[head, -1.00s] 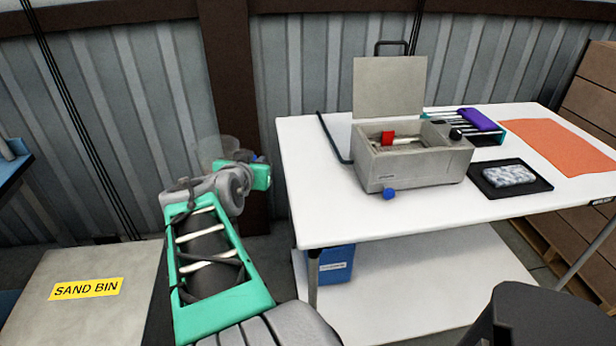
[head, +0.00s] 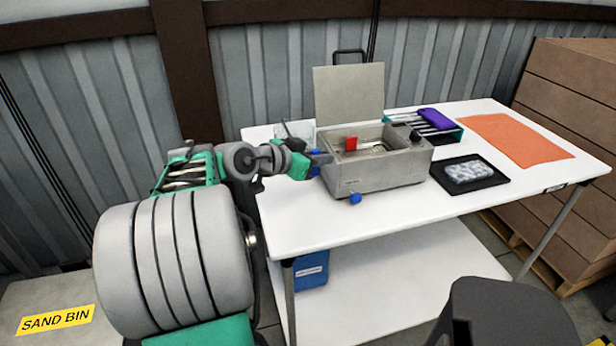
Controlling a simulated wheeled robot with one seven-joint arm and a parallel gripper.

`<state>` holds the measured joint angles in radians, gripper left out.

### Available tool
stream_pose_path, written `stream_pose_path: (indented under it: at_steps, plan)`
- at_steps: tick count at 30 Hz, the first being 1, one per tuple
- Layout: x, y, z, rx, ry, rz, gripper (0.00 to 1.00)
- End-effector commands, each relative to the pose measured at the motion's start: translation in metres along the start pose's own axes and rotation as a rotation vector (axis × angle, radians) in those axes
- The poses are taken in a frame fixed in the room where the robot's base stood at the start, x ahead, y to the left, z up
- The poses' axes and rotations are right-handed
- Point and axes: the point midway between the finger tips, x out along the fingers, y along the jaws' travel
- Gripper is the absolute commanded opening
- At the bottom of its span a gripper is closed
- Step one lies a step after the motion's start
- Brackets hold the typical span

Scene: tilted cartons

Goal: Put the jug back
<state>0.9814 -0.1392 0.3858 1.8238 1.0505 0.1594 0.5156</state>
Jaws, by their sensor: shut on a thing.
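My gripper (head: 318,164) is over the left part of the white table, close to the left wall of the grey water bath (head: 372,177). It is shut on the jug (head: 298,130), a clear, see-through vessel that shows only faintly behind my wrist. The jug's lower part is hidden by my gripper, so I cannot tell whether it touches the table. The bath has its lid (head: 348,95) raised, a red item (head: 351,144) inside and a blue tap (head: 355,198) at the front.
A rack with a purple item (head: 438,119) stands behind the bath's right side. A black tray (head: 488,182) holds a pale patterned pack (head: 468,171). An orange mat (head: 515,137) lies at right. The table's front left (head: 300,225) is clear.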

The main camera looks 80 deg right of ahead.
Motion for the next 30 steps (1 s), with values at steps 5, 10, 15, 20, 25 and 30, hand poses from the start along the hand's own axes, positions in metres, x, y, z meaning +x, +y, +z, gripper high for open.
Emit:
stream_pose_path:
  at_steps: [5, 10, 15, 20, 25, 30]
  plan:
    - [0.016, -0.025, 0.034, -0.007, -0.002, 0.001, 0.0]
    - [0.022, -0.036, 0.046, -0.004, -0.001, 0.0, 0.0]
    - [0.033, -0.037, 0.072, -0.008, -0.002, 0.002, 0.0]
    - [0.035, -0.038, 0.077, -0.001, 0.0, -0.001, 0.0]
    - [0.036, -0.037, 0.08, -0.002, -0.001, -0.001, 0.0]
    - [0.036, -0.037, 0.08, -0.003, -0.002, 0.0, 0.17]
